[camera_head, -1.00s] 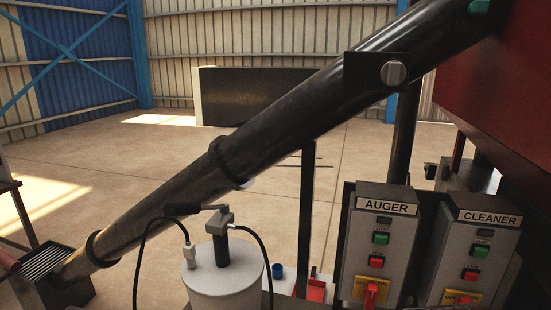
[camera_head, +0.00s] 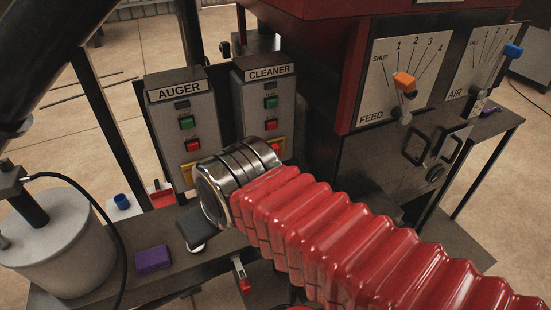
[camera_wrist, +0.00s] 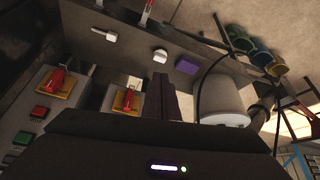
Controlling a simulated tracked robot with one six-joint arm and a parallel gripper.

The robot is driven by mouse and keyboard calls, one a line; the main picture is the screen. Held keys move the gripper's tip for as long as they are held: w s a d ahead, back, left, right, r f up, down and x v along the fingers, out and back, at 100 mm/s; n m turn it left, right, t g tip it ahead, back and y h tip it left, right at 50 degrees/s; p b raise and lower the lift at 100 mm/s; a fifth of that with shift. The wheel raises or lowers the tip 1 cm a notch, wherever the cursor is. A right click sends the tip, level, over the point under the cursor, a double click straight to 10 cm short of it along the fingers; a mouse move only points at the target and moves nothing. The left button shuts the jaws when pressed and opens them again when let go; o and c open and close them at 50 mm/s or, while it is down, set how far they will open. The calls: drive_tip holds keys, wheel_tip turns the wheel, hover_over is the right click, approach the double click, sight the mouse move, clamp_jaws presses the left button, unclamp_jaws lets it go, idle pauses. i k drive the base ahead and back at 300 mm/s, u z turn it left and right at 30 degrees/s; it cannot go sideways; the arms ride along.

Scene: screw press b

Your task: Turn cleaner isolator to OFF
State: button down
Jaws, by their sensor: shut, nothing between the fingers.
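The grey CLEANER box (camera_head: 267,90) stands right of the AUGER box (camera_head: 182,115). In the head view my wrist cuff hides most of the cleaner's yellow isolator plate (camera_head: 276,145) and its red handle. The wrist view, turned over, shows the cleaner isolator's red handle (camera_wrist: 55,82) on its yellow plate at left, and the auger isolator (camera_wrist: 127,99) nearer the middle. I cannot read either setting. My gripper (camera_wrist: 162,80) is shut and empty, apart from both handles, and lies right of the auger isolator in the wrist view. My fingertips are not clear in the head view.
A white drum (camera_head: 62,240) with a hose stands at left. A purple block (camera_head: 154,258) lies on the bench beside my wrist. The red machine (camera_head: 300,8) with FEED (camera_head: 403,85) and AIR (camera_head: 511,52) levers stands right of the cleaner box.

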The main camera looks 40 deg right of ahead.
sight(276, 146)
drive_tip(key=z, duration=0.05)
drive_tip(key=k, duration=1.3)
drive_tip(key=u, duration=0.55)
drive_tip(key=i, duration=0.95)
drive_tip(key=z, duration=0.05)
